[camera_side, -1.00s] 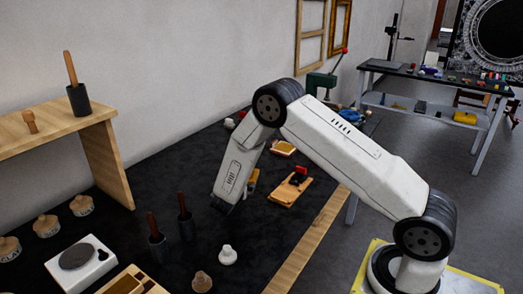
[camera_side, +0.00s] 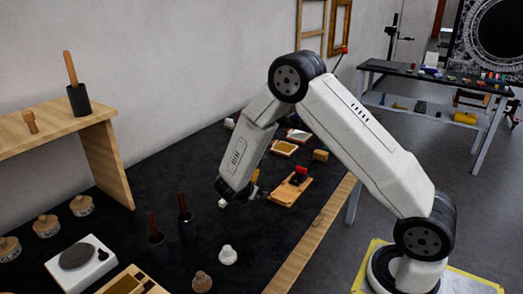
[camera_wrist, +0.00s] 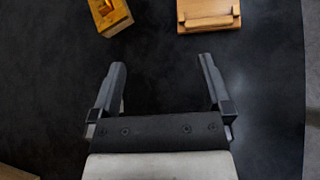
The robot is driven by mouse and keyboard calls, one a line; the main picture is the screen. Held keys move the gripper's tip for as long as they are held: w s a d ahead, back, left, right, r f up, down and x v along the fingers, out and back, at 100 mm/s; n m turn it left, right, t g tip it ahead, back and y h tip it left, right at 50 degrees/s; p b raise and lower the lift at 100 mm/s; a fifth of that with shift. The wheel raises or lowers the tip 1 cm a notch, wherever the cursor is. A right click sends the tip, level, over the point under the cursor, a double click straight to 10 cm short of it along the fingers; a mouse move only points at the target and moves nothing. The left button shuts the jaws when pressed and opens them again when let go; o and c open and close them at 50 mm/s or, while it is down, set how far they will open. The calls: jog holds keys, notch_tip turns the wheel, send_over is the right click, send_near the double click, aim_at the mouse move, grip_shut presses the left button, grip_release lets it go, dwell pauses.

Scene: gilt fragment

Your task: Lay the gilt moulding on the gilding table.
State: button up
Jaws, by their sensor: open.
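My gripper (camera_wrist: 162,62) is open and empty in the wrist view, its two fingers wide apart over the dark bench top. A wooden block with a shiny gold piece (camera_wrist: 110,13) lies ahead of the left finger, cut by the top edge; I cannot tell whether the gold piece is the gilt moulding. A light wooden board with a raised bar (camera_wrist: 208,15) lies ahead of the right finger, apart from it. I cannot tell for sure which thing is the gilding table. In the side view the fingers are small and unclear near the end of my arm.
The dark bench (camera_side: 185,270) holds a board with a red and black tool (camera_side: 293,188), a shallow tray (camera_side: 284,148), a wooden block (camera_side: 320,155), two dark-headed tools, and white knobs. A wooden shelf (camera_side: 60,133) stands left. Bare bench lies between the fingers.

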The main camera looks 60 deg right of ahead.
jog(key=s+a+r+m+y, duration=0.4)
jog(key=s+a+m+y, duration=0.1)
jog(key=s+a+m, duration=0.2)
jog(key=s+a+r+m+y, duration=0.4)
jog(key=s+a+m, duration=0.3)
jog(key=s+m, duration=0.2)
jog(key=shift+s+a+m+t+y, duration=0.35)
jog(key=shift+m+y, duration=0.35)
jog(key=shift+m, duration=0.2)
jog(key=shift+w, duration=0.1)
